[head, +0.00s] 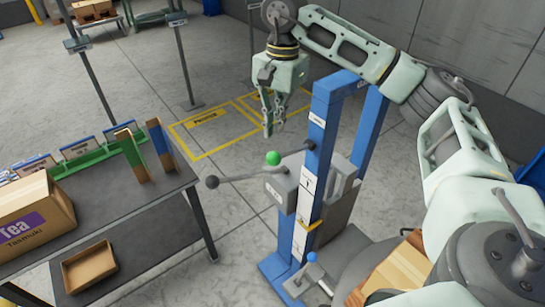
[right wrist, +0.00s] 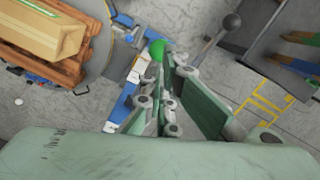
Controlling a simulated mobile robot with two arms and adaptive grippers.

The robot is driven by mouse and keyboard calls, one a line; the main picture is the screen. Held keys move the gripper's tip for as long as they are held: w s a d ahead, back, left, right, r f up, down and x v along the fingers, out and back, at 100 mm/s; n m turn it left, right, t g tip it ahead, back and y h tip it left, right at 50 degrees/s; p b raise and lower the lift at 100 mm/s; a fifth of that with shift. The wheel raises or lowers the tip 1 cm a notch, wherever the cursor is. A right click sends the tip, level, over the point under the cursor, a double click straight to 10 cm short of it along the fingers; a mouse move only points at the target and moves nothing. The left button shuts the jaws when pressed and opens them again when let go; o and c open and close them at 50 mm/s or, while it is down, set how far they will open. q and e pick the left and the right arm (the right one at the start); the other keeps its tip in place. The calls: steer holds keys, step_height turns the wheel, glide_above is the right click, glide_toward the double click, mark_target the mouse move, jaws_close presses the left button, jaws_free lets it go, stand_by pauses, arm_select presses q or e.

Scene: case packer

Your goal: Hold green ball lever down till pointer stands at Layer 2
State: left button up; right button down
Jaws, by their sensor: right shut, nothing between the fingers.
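The green ball (head: 273,158) tops a lever on a grey box (head: 282,186) fixed to the blue post (head: 318,140). My right gripper (head: 268,131) is shut and empty, pointing down just above the green ball, with a small gap showing in the head view. In the right wrist view the green ball (right wrist: 157,47) shows beside the finger ends. A white scale strip (head: 302,200) runs down the post. A yellow mark (head: 311,224), perhaps the pointer, crosses its lower part; the layer labels are too small to read. My left gripper is out of view.
A rod with a dark ball (head: 212,182) sticks out left of the box. A blue knob (head: 312,257) is low on the post. A dark table (head: 130,215) with a Tea carton (head: 32,222) stands at left. Free floor lies behind the post.

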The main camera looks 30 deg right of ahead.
mark_target(276, 154)
steer(key=shift+f, duration=0.1)
steer(key=shift+s+a+f+b, duration=0.1)
steer(key=shift+a+f+b, duration=0.1)
steer(key=shift+f+b, duration=1.3)
steer(key=shift+s+a+f+b, duration=0.15)
steer(key=shift+f+b, duration=0.7)
steer(key=shift+f, duration=1.1)
step_height(276, 154, down, 4)
steer(key=b, duration=0.3)
steer(key=shift+r+p, duration=0.3)
steer(key=shift+r, duration=0.1)
steer(key=shift+w+d+r, duration=0.1)
steer(key=shift+w+d, duration=0.05)
steer(key=shift+d, duration=0.05)
steer(key=shift+w+d+r+p, duration=0.2)
steer(key=shift+w+d, duration=0.1)
steer(key=shift+d, duration=0.35)
steer(key=shift+w+d+r+p, duration=0.2)
steer(key=shift+w+d, duration=0.05)
steer(key=shift+d, duration=0.35)
